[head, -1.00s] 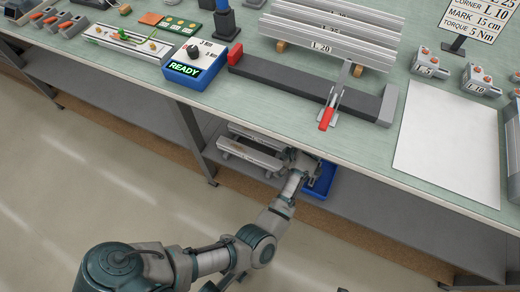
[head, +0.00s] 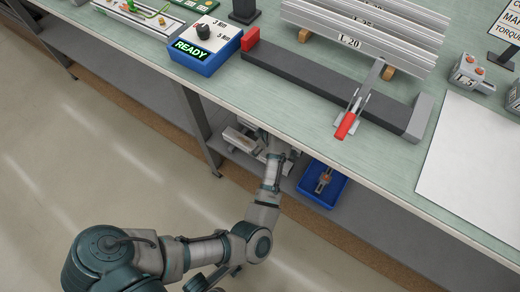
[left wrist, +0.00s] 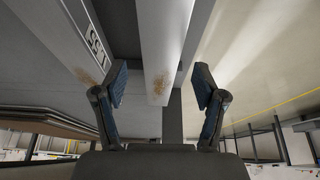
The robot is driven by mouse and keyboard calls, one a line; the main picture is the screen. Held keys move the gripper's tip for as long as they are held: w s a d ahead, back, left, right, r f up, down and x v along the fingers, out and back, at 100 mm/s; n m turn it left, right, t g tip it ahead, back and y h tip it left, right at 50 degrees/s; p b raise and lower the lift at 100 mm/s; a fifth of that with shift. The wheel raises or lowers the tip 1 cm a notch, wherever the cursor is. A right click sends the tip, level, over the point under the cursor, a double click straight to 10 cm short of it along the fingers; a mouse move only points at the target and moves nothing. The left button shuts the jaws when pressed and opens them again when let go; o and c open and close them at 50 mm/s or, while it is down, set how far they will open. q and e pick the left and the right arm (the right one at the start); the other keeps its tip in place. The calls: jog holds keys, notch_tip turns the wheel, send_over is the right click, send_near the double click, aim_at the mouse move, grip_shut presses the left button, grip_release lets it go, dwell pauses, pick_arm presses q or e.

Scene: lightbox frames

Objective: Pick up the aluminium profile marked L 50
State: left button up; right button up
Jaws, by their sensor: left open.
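My left gripper (head: 274,147) reaches under the tabletop to the lower shelf, partly hidden by the table edge and its own wrist. Pale profiles (head: 238,139) lie there beside it. In the left wrist view my left gripper (left wrist: 160,82) is open. A grey profile (left wrist: 160,40) with a brown stain runs lengthwise between its fingers, not gripped; no mark shows on it. Left of it, another stained profile (left wrist: 75,50) carries an upside-down label that seems to read L 55. I cannot make out a mark L 50. My right gripper is not in view.
A blue bin (head: 336,198) with a small part stands on the shelf right of the gripper. The tabletop edge overhangs the arm; a table leg (head: 200,125) stands left. Above lie L 20 profiles (head: 350,42), a dark fixture with a red-handled clamp (head: 345,125), and a READY box (head: 190,60).

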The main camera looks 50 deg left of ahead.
pick_arm(q)
jog(key=b+x, duration=0.1)
jog(key=x, duration=0.3)
jog(key=shift+f, duration=0.3)
jog(key=shift+d+r, duration=0.2)
jog(key=shift+r, duration=0.15)
jog(key=shift+c, duration=0.5)
jog(key=shift+a, duration=0.15)
grip_shut()
